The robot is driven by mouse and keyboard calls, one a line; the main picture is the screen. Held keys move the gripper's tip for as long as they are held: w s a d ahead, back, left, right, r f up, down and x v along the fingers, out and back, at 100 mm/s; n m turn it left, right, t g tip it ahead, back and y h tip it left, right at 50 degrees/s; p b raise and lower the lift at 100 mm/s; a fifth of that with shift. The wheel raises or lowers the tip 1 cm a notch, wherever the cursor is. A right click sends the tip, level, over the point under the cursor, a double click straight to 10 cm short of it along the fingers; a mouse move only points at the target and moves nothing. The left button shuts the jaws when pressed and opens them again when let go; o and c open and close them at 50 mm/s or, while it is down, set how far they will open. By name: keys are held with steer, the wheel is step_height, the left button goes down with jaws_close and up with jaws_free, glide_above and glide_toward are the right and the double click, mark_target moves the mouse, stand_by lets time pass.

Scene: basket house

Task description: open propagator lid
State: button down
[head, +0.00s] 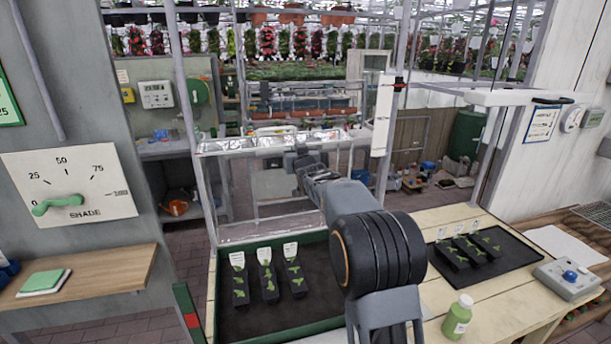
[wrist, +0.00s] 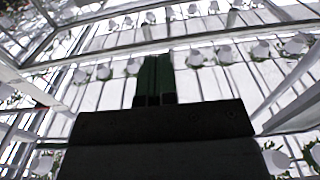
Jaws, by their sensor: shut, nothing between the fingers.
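The propagator is a green-rimmed tray (head: 328,326) on the wooden bench, with dark soil and several labelled seedling strips. Its clear lid (head: 225,234) appears raised, standing steeply at the tray's back edge, with a shiny upper edge; its clear faces are hard to make out. My gripper (head: 292,158) is in front of the lid's upper part, just below that edge; I cannot tell whether it touches. In the wrist view my gripper's fingers (wrist: 155,72) are together and empty, pointing up toward the glass roof. My arm hides the tray's right side.
On the bench right of the tray are a black mat (head: 505,262) with seedling strips, a green bottle (head: 457,317) and a control box (head: 566,279). A shade dial (head: 68,188) is on the left wall, above a wooden shelf (head: 90,272). White posts rise around the bench.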

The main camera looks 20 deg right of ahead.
steer(key=s+b, duration=0.3)
steer(key=s, duration=0.8)
steer(key=s+f+g, duration=0.4)
steer(key=f, duration=0.3)
steer(key=s+f+g, duration=0.4)
steer(key=f, duration=0.4)
steer(key=s+a+f+g, duration=0.2)
steer(key=s+a, duration=0.1)
steer(key=s, duration=0.4)
steer(key=s+a+f+g+y, duration=0.1)
steer(key=s+a+f+g, duration=0.1)
steer(key=s, duration=0.6)
steer(key=s+a+f+n+g, duration=0.1)
steer(key=s+a+f+g, duration=0.1)
steer(key=s, duration=0.6)
steer(key=shift+a+f+g+y, duration=0.3)
steer(key=shift+a+f, duration=0.15)
steer(key=shift+a, duration=0.55)
